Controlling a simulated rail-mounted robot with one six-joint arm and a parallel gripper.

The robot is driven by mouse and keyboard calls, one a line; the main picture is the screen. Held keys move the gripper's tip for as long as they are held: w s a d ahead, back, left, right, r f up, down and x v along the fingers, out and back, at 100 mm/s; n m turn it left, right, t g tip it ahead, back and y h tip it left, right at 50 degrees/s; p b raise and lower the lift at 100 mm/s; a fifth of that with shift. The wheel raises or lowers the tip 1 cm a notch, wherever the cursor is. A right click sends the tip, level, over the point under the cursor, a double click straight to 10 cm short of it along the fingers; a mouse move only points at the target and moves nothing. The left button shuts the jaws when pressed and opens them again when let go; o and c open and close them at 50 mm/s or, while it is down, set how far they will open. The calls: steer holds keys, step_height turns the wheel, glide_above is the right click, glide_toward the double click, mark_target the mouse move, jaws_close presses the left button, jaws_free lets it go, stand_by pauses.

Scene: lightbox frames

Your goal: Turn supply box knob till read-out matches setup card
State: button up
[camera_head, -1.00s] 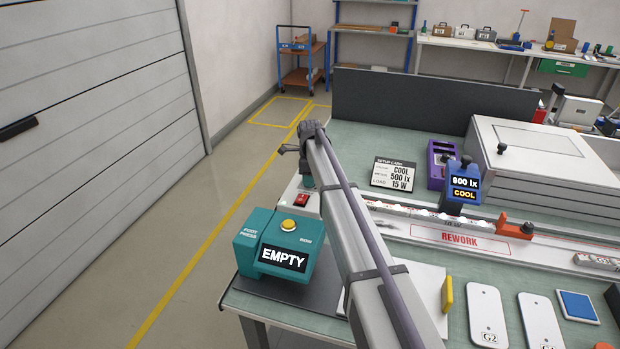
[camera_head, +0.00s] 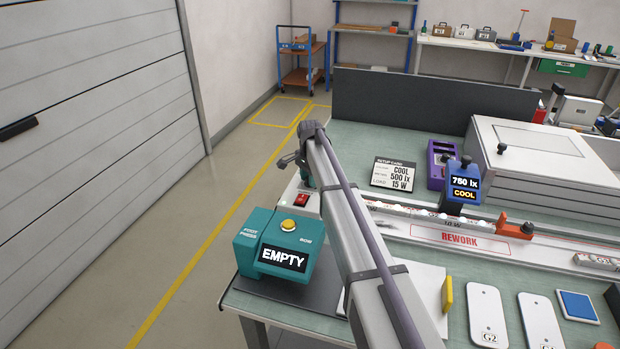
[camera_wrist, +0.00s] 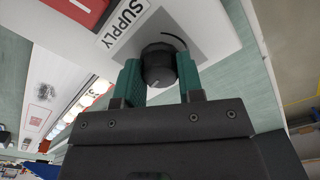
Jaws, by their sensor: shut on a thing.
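My gripper (camera_wrist: 159,84) is shut on the black supply box knob (camera_wrist: 158,66), with one teal finger on each side of it in the wrist view. A "SUPPLY" label (camera_wrist: 122,22) sits beside the knob on the white supply box (camera_wrist: 215,20). In the head view my arm hides the knob and most of the gripper. The setup card (camera_head: 394,174) reads COOL, 500 lx, 15 W. The blue meter's read-out (camera_head: 465,187) shows 750 lx and COOL.
A red switch (camera_head: 301,200) is on the supply box. A teal box (camera_head: 245,250) reading EMPTY stands at the bench's front left corner. A purple device (camera_head: 437,165) stands behind the meter.

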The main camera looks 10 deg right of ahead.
steer(key=n, duration=0.4)
steer(key=shift+n, duration=0.3)
steer(key=n, duration=1)
steer(key=shift+n, duration=0.4)
steer(key=n, duration=0.5)
steer(key=o, duration=0.9)
